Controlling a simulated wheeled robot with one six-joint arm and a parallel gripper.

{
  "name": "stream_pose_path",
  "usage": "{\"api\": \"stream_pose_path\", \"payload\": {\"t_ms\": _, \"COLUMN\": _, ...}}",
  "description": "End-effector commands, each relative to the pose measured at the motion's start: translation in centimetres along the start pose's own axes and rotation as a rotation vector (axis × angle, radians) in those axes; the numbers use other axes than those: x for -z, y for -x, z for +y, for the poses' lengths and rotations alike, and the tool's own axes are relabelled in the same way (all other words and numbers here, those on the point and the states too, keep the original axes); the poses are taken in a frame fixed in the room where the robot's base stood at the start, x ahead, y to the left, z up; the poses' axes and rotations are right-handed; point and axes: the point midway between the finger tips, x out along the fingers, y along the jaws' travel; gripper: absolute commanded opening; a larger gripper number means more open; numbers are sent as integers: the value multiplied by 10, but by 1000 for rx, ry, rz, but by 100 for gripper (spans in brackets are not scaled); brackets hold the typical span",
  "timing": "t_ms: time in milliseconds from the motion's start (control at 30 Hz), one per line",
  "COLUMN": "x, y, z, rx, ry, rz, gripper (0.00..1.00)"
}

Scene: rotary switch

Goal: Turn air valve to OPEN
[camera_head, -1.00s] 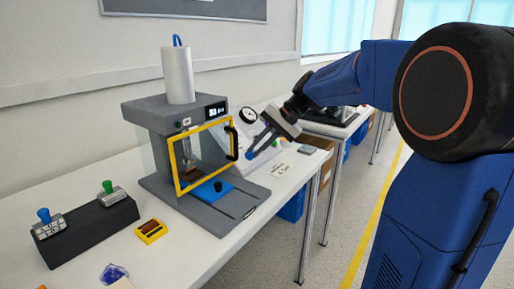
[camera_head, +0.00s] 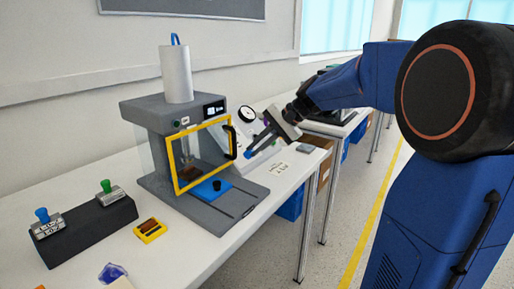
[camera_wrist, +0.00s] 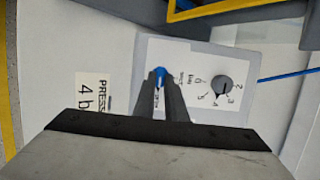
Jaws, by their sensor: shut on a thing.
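The air valve's blue handle (camera_wrist: 160,74) shows between my fingertips in the wrist view, on a pale slanted panel (camera_wrist: 205,112). My gripper (camera_wrist: 161,80) is shut on it, with one finger on each side. Small lettering beside the handle is partly covered by my fingers, so I cannot read its position. In the head view my gripper (camera_head: 250,153) is at the panel to the right of the press, and the handle is mostly hidden by the fingers.
A grey dial (camera_wrist: 222,85) with numbers sits right of the handle. The press (camera_head: 160,130) with its yellow-framed door (camera_head: 236,150) stands close left of my gripper.

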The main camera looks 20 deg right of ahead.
Motion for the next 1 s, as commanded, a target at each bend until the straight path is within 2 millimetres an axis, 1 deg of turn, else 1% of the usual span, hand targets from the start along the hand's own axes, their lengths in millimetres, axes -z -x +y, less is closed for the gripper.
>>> {"api": "stream_pose_path", "payload": {"t_ms": 33, "x": -2, "y": -5, "z": 4, "rx": -8, "ry": -5, "rz": -11, "gripper": 13}}
{"api": "stream_pose_path", "payload": {"t_ms": 67, "x": -2, "y": -5, "z": 4, "rx": -8, "ry": -5, "rz": -11, "gripper": 20}}
{"api": "stream_pose_path", "payload": {"t_ms": 100, "x": -2, "y": -5, "z": 4, "rx": -8, "ry": -5, "rz": -11, "gripper": 30}}
{"api": "stream_pose_path", "payload": {"t_ms": 433, "x": -1, "y": -2, "z": 2, "rx": -3, "ry": -2, "rz": -5, "gripper": 30}}
{"api": "stream_pose_path", "payload": {"t_ms": 533, "x": 0, "y": 4, "z": 1, "rx": -2, "ry": -1, "rz": -4, "gripper": 30}}
{"api": "stream_pose_path", "payload": {"t_ms": 667, "x": 0, "y": 21, "z": 1, "rx": -1, "ry": -2, "rz": -1, "gripper": 30}}
{"api": "stream_pose_path", "payload": {"t_ms": 1000, "x": 0, "y": 89, "z": 1, "rx": -2, "ry": -2, "rz": -2, "gripper": 30}}
